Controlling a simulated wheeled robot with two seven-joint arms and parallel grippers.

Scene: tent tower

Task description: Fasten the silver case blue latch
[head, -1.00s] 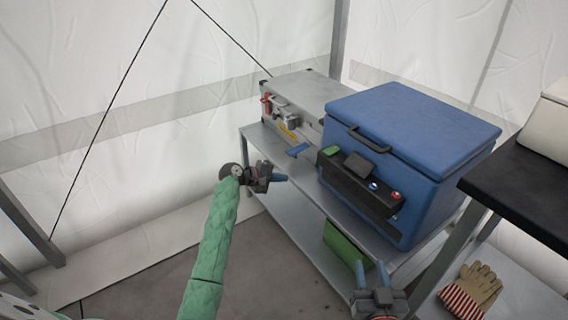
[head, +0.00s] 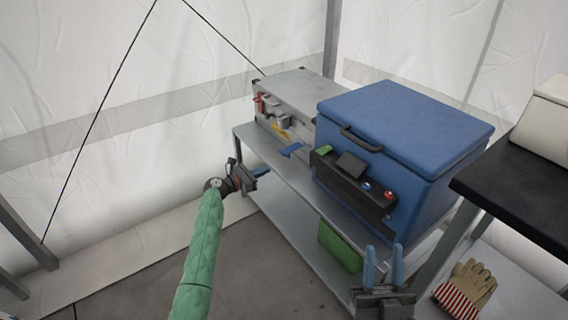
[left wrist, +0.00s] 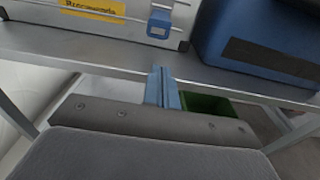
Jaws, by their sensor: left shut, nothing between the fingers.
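The silver case (head: 312,92) stands on the upper shelf, left of the blue cooler. Its blue latch (head: 291,149) sticks out from the lower front of the case, apart from the case's upper part; it also shows in the left wrist view (left wrist: 160,22). A red latch (head: 258,102) is at the case's left end. My left gripper (head: 262,171) is shut and empty, in front of the shelf edge and lower left of the blue latch, not touching it. In the left wrist view its fingers (left wrist: 162,77) are together, below the latch. My right gripper (head: 384,258) is open and empty at the lower right.
The blue cooler (head: 405,120) with a black front panel (head: 345,185) stands close to the right of the case. The metal shelf edge (head: 265,170) lies between my left gripper and the case. A green box (head: 340,246) is on the lower shelf. Striped gloves (head: 465,288) lie at right.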

